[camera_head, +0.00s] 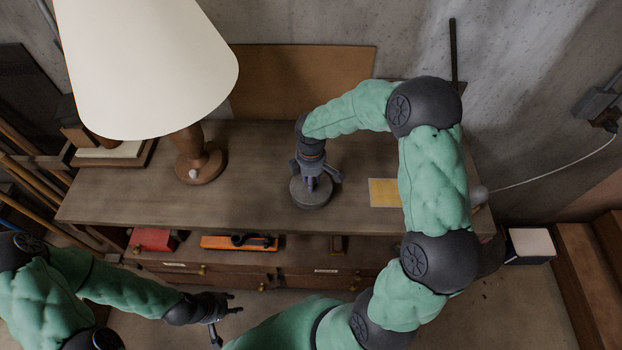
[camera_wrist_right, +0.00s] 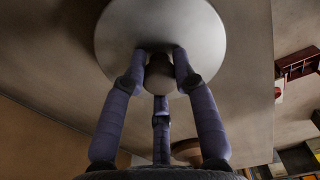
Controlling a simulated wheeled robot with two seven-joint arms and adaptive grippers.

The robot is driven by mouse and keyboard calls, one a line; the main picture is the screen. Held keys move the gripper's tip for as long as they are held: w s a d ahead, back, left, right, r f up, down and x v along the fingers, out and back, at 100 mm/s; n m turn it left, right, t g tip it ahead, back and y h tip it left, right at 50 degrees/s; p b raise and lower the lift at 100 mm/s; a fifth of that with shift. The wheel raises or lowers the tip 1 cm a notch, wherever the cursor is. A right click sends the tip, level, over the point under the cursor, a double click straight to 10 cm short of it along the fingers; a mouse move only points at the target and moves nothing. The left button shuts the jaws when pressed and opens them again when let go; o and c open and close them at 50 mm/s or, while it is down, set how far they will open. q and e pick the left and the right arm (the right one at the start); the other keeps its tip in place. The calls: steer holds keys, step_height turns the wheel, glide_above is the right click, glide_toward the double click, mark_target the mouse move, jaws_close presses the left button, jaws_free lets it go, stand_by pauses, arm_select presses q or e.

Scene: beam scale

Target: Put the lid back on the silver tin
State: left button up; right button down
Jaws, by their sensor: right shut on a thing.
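My right gripper (camera_head: 312,180) points down over the workbench and is shut on the knob of the round grey lid (camera_head: 311,198). I cannot tell whether the lid touches anything below. My left gripper (camera_head: 224,317) is empty, with its fingers spread, in front of the bench at the lower left.
A lamp with a cream shade (camera_head: 145,65) and wooden base (camera_head: 200,165) stands left on the workbench (camera_head: 250,205). A yellow pad (camera_head: 384,192) lies right of the lid. A red box (camera_head: 152,240) and an orange tool (camera_head: 238,243) sit on the lower shelf. Bench between lamp and lid is clear.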

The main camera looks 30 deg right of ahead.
steer(key=c, duration=1)
jaws_free()
steer(key=shift+f, duration=0.1)
steer(key=shift+r, duration=0.3)
step_height(320, 180, up, 12)
steer(key=shift+f, duration=0.1)
